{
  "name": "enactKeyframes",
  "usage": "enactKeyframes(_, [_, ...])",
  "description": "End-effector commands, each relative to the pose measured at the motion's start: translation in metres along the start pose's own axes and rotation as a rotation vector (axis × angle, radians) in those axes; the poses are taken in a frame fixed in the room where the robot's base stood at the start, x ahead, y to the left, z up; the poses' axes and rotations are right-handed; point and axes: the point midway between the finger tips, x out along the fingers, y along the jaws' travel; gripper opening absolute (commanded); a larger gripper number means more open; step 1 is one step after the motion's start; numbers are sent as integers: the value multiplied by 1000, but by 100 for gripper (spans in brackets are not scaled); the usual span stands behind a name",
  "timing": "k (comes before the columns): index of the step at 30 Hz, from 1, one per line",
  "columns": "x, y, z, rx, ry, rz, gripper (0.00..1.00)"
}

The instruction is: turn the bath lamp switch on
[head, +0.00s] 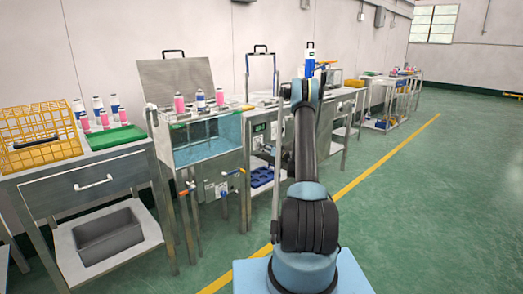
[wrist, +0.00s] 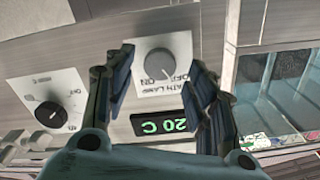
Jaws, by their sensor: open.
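The bath lamp switch is a round grey knob (wrist: 159,63) on a pale label plate (wrist: 180,43), seen upside down in the wrist view. BATH LAMP, ON and OFF are printed beside the knob. I cannot make out which word the knob points to. My gripper (wrist: 161,57) is open. Its two dark fingers stand on either side of the knob in the picture, with gaps to it; I cannot tell how far off the panel they are. In the head view, the knob cannot be made out near my arm.
Another plate with a black knob (wrist: 51,114) lies left of the lamp switch. A green-lit 20 C display (wrist: 163,123) sits just below it in the wrist picture. The glass-walled water bath (head: 208,140) stands left of my arm. Green floor (head: 440,200) is clear at right.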

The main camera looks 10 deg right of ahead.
Motion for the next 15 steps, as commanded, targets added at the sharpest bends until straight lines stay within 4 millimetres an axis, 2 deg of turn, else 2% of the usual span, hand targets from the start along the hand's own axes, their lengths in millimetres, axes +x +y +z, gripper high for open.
enactKeyframes(6, [20, 0, 0, 0, 0, 0, 51])
enactKeyframes(15, [24, 0, 0, 0, 0, 1, 51])
